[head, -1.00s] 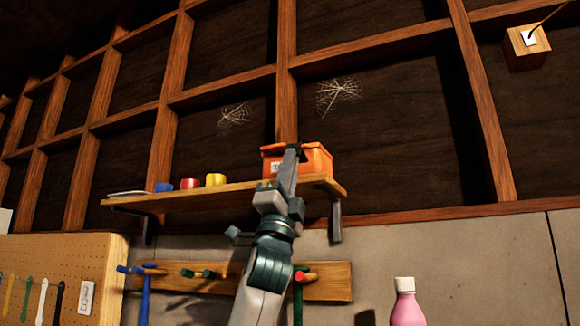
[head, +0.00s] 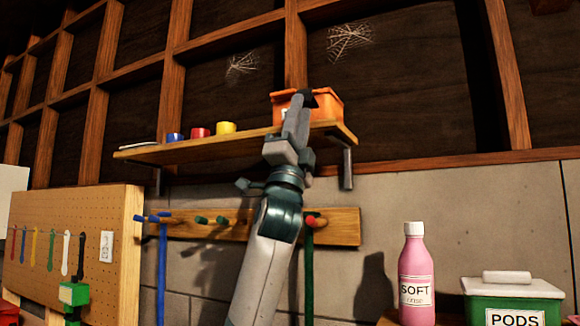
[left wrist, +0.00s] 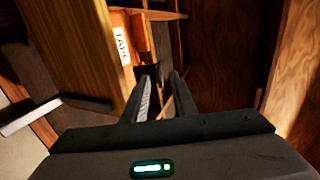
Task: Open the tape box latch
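The orange tape box (head: 328,107) stands on the right end of the wooden wall shelf in the head view. In the left wrist view the tape box (left wrist: 139,37) shows its white TAPE label at upper middle. My left gripper (head: 299,105) reaches up in front of the box and hides part of its face. In the left wrist view my left gripper (left wrist: 162,88) has a gap between its fingers. A small dark piece (left wrist: 149,71), perhaps the latch, shows near the left fingertip; whether they touch is unclear. My right gripper is out of view.
The shelf (head: 225,145) also carries blue, red and yellow rolls (head: 200,132) left of the box. Below are a peg rail (head: 340,226), a pegboard (head: 120,215), a pink SOFT bottle (head: 418,270) and a green PODS box (head: 512,298).

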